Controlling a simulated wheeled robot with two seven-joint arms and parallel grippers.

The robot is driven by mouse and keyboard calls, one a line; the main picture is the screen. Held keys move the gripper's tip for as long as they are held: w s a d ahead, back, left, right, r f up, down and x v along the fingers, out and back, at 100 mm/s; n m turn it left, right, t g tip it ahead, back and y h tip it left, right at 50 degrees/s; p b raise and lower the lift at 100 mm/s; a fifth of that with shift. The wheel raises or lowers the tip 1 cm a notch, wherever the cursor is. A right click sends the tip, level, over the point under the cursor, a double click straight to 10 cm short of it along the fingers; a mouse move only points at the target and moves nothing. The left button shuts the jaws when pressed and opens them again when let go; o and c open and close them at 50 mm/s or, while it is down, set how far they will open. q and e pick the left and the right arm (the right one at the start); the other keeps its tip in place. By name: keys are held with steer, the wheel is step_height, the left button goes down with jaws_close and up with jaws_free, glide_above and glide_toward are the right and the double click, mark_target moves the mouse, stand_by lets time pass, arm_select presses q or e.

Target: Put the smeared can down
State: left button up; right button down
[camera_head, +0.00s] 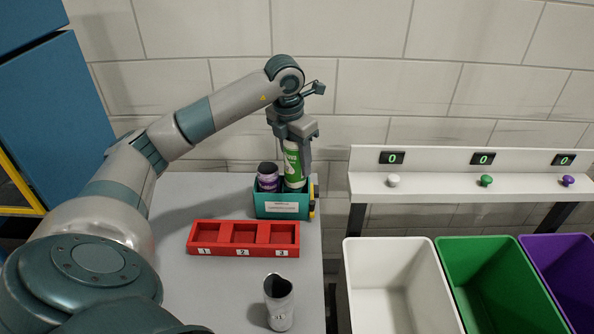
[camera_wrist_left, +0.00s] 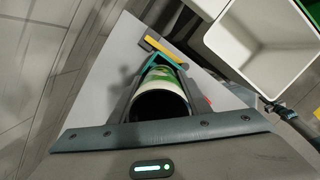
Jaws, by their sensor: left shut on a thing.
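My left gripper (camera_head: 296,158) points down and is shut on a green and white can (camera_head: 292,168). The can is upright, with its lower end inside the teal box (camera_head: 262,207) at the back of the table. Whether it touches the box floor is hidden. In the left wrist view the same can (camera_wrist_left: 172,76) sits between both fingers, its dark round end toward the camera. A purple can (camera_head: 268,180) with a dark top stands beside it in the box. I cannot make out a smear on the held can. My right gripper is not in view.
A red tray (camera_head: 216,250) with three compartments, numbered 1 to 3, looks empty. White (camera_head: 395,305), green (camera_head: 490,290) and purple (camera_head: 565,262) bins stand right, below a shelf with buttons and counters showing 0.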

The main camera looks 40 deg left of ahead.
mark_target(297, 176)
arm_select(q)
steer(key=shift+f, duration=0.1)
steer(key=shift+f+p, duration=0.5)
steer(key=shift+f, duration=0.15)
step_height(297, 176, down, 2)
steer(key=shift+f+p, duration=0.2)
steer(key=shift+p, duration=0.3)
steer(key=shift+f, duration=0.1)
steer(key=shift+f+b, duration=0.35)
steer(key=shift+b, duration=0.1)
steer(key=shift+s+f, duration=0.1)
steer(key=shift+f, duration=0.15)
